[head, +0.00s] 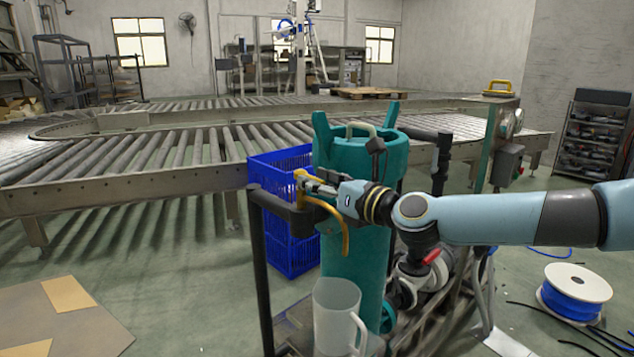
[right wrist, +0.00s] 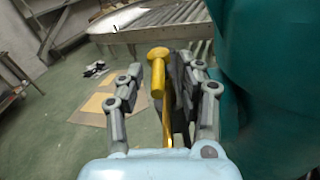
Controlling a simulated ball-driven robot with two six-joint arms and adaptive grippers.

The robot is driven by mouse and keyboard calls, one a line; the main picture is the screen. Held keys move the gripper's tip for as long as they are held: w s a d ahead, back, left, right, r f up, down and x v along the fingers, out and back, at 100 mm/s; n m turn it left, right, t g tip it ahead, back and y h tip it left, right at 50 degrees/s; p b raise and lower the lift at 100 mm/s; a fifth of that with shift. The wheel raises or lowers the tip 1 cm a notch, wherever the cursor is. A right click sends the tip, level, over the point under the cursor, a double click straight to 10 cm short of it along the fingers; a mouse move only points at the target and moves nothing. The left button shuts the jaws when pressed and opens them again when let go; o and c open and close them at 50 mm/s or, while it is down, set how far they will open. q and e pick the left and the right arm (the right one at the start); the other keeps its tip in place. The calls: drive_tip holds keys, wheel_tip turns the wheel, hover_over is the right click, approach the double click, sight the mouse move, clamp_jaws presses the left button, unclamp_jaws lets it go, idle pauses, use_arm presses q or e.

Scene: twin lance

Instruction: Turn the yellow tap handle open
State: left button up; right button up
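The yellow tap handle (head: 300,176) shows in the head view in front of the tall teal cylinder (head: 345,262). A curved yellow piece (head: 344,236) hangs below it, and my wrist hides how the two join. My right gripper (head: 309,186) reaches in from the right at the handle. In the right wrist view the yellow handle (right wrist: 157,72) stands between the fingers of the right gripper (right wrist: 162,85). The fingers are apart, with a gap showing on the handle's left; contact on the right side is unclear. My left gripper is not in view.
A clear jug (head: 336,312) stands at the cylinder's foot. A blue crate (head: 290,250) is behind it. Dark rails (head: 262,265) stand at the left, and a valve with a red lever (head: 430,258) at the right. A roller conveyor (head: 130,165) crosses behind.

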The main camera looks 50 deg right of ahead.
drive_tip(key=s+a, duration=0.1)
drive_tip(key=s, duration=1.1)
idle(0.6)
